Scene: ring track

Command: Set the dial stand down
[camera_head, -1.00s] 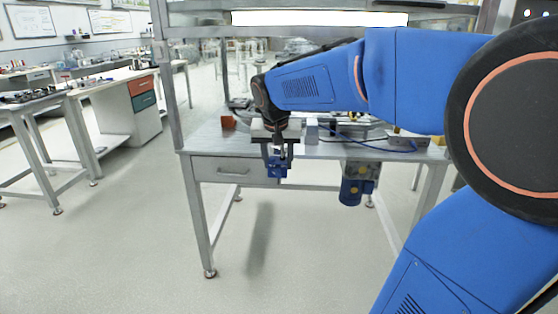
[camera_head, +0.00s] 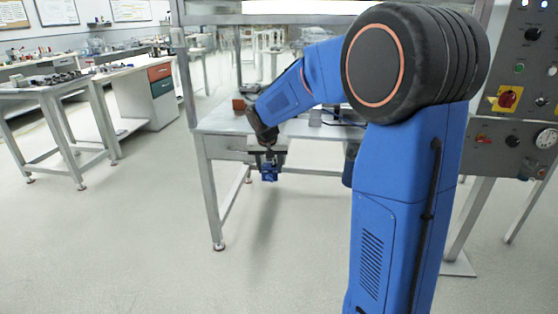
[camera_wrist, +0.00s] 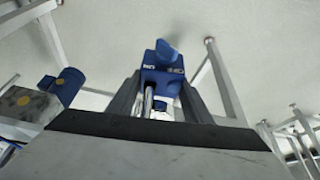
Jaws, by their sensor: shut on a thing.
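My gripper (camera_head: 268,160) is shut on the dial stand, whose blue base (camera_head: 269,172) hangs below the fingers in front of the workbench's near edge. In the wrist view the dial stand (camera_wrist: 163,68) shows as a blue block with a knob-like part and a shiny metal rod running back between the fingers. My gripper (camera_wrist: 160,100) has one dark finger on each side of the rod. The stand is in the air above the floor. Its dial is not clearly visible.
The workbench (camera_head: 222,125) stands behind my gripper, with a small orange-brown box (camera_head: 239,104) at its left. A control panel (camera_head: 515,110) stands at the right. Side tables (camera_head: 45,95) are at the left. The floor in front is open.

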